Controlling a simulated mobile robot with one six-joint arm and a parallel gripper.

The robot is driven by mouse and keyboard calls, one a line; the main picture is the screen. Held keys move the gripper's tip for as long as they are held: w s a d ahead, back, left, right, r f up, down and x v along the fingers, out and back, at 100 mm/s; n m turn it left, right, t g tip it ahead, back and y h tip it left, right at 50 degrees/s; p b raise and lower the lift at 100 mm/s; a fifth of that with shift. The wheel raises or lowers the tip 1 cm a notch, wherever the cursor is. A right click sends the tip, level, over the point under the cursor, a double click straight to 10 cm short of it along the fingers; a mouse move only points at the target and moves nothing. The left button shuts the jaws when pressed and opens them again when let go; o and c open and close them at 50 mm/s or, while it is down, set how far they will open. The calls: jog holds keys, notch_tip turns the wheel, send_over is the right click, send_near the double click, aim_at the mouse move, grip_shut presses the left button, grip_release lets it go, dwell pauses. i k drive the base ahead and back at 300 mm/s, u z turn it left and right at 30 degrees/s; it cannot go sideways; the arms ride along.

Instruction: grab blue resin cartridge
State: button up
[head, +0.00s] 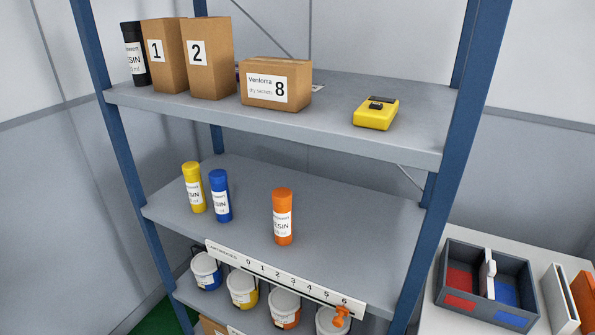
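The blue resin cartridge (220,196) stands upright on the middle shelf (345,215), toward its left side, with a white label facing me. A yellow resin cartridge (194,187) stands upright close to its left. An orange resin cartridge (283,216) stands upright farther to the right, apart from the blue one. My gripper is not in the head view.
The top shelf (330,105) holds a black cartridge (134,55), cardboard boxes (276,82) and a yellow device (376,113). A numbered strip (283,278) runs along the front. Several buckets (242,288) stand below. A divided bin (488,282) sits at right. Blue posts (463,90) flank the shelves.

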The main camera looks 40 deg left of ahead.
aim_at(218, 177)
jog(key=u, duration=1.75)
jog(key=k, duration=0.55)
jog(key=u, duration=1.9)
jog(key=i, duration=1.3)
jog(key=z, duration=1.25)
